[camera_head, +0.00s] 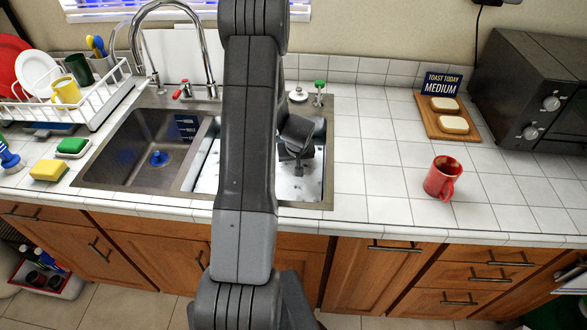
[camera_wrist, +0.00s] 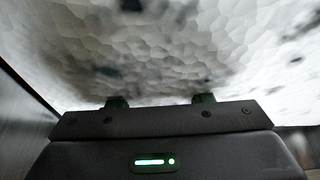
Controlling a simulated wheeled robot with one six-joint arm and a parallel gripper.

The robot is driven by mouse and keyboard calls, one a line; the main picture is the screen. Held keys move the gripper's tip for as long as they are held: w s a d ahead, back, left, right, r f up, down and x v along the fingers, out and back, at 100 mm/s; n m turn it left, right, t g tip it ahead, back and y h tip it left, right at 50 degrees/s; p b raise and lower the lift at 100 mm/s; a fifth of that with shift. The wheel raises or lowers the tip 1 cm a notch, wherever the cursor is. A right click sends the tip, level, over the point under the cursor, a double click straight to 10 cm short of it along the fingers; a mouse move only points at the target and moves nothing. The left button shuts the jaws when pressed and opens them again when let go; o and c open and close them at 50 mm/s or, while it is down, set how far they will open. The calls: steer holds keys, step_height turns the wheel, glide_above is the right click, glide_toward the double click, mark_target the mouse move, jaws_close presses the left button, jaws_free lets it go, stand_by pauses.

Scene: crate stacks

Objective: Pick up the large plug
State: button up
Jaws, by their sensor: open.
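A blue plug-shaped piece (camera_head: 158,158) sits on the floor of the left sink basin. Another blue knobbed piece (camera_head: 9,158) stands on the counter at the far left edge. I cannot tell which, if either, is the large plug. My gripper (camera_head: 297,158) is down in the right basin (camera_head: 316,190), over whitish, dark-flecked foam or water. In the wrist view my open gripper (camera_wrist: 160,101) shows two fingertips wide apart near the mottled surface. I see nothing between them. Whatever lies under the surface is hidden, and my arm covers part of the basin.
The faucet (camera_head: 205,60) arches behind the basins. A dish rack (camera_head: 100,100), yellow sponge (camera_head: 49,170) and green sponge (camera_head: 73,146) are at the left. A red mug (camera_head: 442,178), toast board (camera_head: 446,112) and toaster oven (camera_head: 530,90) stand right. Tiles between sink and mug are clear.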

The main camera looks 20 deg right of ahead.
steer(key=shift+x, duration=1.3)
jaws_close()
steer(key=shift+r, duration=0.1)
